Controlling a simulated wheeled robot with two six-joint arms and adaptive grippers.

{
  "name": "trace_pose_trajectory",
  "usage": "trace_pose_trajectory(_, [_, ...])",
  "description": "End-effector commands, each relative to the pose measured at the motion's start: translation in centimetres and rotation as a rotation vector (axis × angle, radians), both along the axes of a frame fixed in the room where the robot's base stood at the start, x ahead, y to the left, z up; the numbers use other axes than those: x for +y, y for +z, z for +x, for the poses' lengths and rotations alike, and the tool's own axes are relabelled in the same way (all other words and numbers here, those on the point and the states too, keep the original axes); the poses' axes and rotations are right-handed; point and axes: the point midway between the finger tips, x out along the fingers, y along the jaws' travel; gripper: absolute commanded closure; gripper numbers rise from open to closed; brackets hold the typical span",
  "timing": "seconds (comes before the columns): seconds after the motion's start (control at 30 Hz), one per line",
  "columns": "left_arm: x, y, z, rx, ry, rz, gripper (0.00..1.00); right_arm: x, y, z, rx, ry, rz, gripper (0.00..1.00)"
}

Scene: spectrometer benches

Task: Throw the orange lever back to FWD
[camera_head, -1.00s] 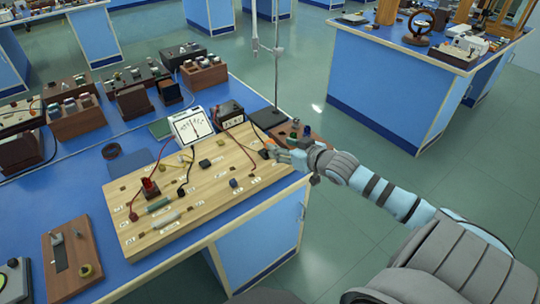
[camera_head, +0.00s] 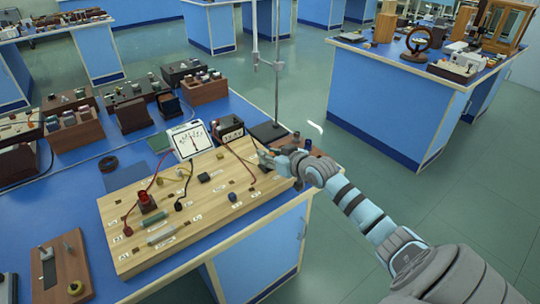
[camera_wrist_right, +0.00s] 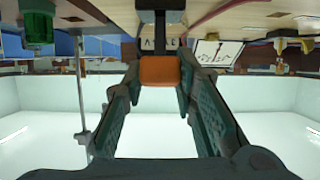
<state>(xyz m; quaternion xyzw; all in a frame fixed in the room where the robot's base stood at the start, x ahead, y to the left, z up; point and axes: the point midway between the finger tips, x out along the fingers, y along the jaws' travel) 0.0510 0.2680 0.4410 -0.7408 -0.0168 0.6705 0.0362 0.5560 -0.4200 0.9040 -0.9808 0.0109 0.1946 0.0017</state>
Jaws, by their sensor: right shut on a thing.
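The orange lever (camera_wrist_right: 158,70) shows as an orange block between the fingertips of my right gripper (camera_wrist_right: 160,78) in the right wrist view, which is upside down. A dark stem joins it to the board side. The gripper is shut on it. In the head view my right gripper (camera_head: 264,157) reaches in from the right to the far right end of the wooden circuit board (camera_head: 205,212), and its fingers hide most of the lever there. I cannot read a FWD mark or tell the lever's setting. My left gripper is not in view.
A white dial meter (camera_head: 188,139) and a dark box (camera_head: 230,129) stand behind the board. Red and black leads curve over it. A metal stand (camera_head: 277,85) rises near my gripper. A wooden key board (camera_head: 62,268) lies at the left front.

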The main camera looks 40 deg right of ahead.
Motion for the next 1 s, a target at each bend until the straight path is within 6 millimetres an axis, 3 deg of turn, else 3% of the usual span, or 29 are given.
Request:
trace_pose_trajectory(0.4, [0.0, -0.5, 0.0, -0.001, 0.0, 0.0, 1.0, 0.0, -0.2, -0.5, -0.088, 0.0, 0.0, 1.0])
trace_pose_trajectory(0.43, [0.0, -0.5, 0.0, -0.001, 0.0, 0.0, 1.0, 0.0, -0.2, -0.5, -0.088, 0.0, 0.0, 0.7])
trace_pose_trajectory(0.53, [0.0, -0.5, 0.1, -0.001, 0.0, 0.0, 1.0, 0.0, -0.2, -0.5, -0.088, 0.0, 0.0, 0.53])
trace_pose_trajectory(0.87, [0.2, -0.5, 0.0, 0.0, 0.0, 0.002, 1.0, 0.0, -0.2, -0.7, -0.087, 0.0, -0.003, 0.53])
trace_pose_trajectory(1.0, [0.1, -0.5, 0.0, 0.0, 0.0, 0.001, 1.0, 0.0, 0.5, -2.8, -0.085, 0.004, -0.009, 0.53])
